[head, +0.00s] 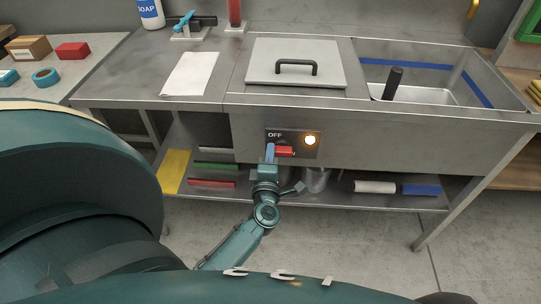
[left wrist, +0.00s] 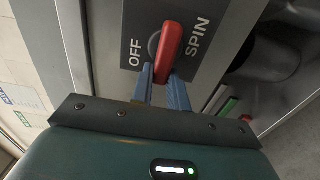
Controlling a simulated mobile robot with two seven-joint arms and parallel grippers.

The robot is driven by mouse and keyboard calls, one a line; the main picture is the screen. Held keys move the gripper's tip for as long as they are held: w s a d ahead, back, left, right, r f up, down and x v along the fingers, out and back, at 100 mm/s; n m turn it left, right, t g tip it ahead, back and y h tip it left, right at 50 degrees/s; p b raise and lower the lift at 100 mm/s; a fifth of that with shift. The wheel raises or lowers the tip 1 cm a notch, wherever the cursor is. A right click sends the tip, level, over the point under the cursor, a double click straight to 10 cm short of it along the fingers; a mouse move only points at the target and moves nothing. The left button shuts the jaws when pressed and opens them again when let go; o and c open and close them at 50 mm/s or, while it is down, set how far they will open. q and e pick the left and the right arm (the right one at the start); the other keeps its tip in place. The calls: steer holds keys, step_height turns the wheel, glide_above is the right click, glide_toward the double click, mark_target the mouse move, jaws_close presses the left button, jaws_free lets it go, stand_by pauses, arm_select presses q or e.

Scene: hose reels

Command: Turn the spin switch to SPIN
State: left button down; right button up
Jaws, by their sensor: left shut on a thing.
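The red spin switch handle (head: 285,151) is on a dark panel (head: 312,152) on the front of the steel counter. In the head view it lies about level, below the OFF label and partly over the SPIN label. In the left wrist view the handle (left wrist: 170,48) lies between OFF and SPIN, slightly tilted. My left gripper (head: 270,153) is at the handle, with its blue fingers (left wrist: 163,84) shut on its near end. The fingers hide that end. My right gripper is not in view.
A lidded tub (head: 296,62) and an open sink (head: 438,96) are in the counter above. The lower shelf (head: 330,198) holds a clear container (head: 316,180), a white roll (head: 374,187) and coloured blocks close to my left arm. Floor at the lower right is clear.

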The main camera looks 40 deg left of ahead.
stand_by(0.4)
arm_select(q)
steer(key=c, duration=1.4)
jaws_free()
steer(key=shift+o, duration=0.2)
